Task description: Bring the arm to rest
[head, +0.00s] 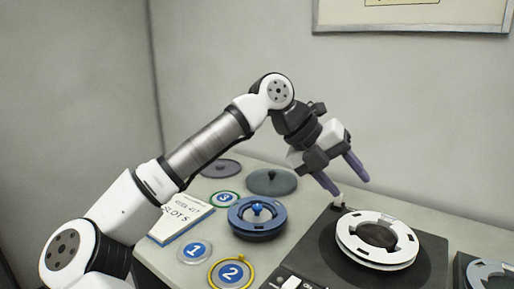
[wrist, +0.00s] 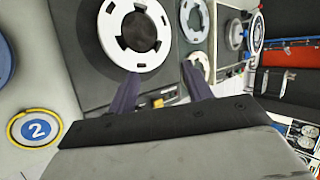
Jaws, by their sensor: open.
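My arm reaches from the lower left over the table in the head view. My gripper (head: 346,178) is open and empty, with its two purple fingers apart in the air above the back of a dark machine. The fingers also show in the wrist view (wrist: 162,92), with nothing between them. A white slotted ring (head: 352,254) lies on the dark machine (head: 322,262), right of and below the fingers in the head view. The ring (wrist: 105,40) also shows in the wrist view, beyond the fingertips.
A blue round carousel (head: 236,222) with a blue knob stands left of the machine. Numbered discs, 1 (head: 195,250), 2 (head: 231,274) and 3 (head: 224,198), lie near it. A printed card (head: 181,226) and two grey lids (head: 271,182) are on the table. A wall stands behind.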

